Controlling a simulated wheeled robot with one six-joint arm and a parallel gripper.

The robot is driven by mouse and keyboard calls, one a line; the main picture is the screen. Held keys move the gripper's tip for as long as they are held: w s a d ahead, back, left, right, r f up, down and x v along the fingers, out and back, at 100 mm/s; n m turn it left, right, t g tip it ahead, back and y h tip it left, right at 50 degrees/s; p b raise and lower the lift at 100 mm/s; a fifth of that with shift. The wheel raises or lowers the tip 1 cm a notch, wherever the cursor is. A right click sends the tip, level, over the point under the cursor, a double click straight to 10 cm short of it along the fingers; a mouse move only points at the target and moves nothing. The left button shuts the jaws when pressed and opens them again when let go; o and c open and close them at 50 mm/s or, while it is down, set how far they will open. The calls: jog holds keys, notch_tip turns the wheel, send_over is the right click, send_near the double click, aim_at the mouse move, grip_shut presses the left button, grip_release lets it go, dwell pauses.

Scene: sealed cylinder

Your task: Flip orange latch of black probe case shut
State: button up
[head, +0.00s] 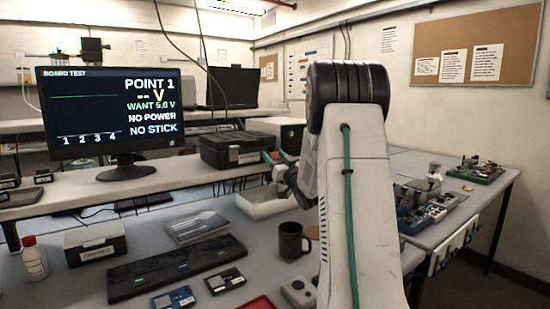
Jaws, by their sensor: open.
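The black probe case (240,149) stands on the raised shelf behind the bench, right of the monitor. Its lid looks down, and a pale label shows on its front. Small orange-red and teal patches show at the case's right end. I cannot tell whether the orange-red one is the latch or part of my gripper. My gripper (279,160) is at that right end, close to the case; contact cannot be told. It is open, with nothing seen in it. My arm hides part of the gripper and the area to its right.
The monitor (115,113) stands left of the case. A white tray (266,203) is below the shelf edge, near my gripper. A black mug (291,241), a long black strip device (175,269) and a white bottle (34,259) stand on the front bench. A side bench at right holds circuit boards.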

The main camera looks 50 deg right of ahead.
jog(key=c, duration=1)
jog(key=shift+r+g, duration=0.6)
jog(key=shift+g, duration=0.6)
jog(key=g, duration=0.1)
jog(key=r+g, duration=0.1)
jog(key=shift+w+g+y, duration=0.3)
jog(key=shift+y, duration=0.1)
jog(key=g, duration=0.1)
jog(key=r+g, duration=0.1)
jog(key=w+g, duration=0.1)
jog(key=shift+w+d+r+g+y, duration=0.1)
jog(key=shift+d+r+g+y, duration=0.05)
jog(key=shift+d+g+y, duration=0.2)
jog(key=shift+w+r+g+y, duration=0.2)
jog(key=shift+w+g+y, duration=0.15)
jog(key=shift+g, duration=0.6)
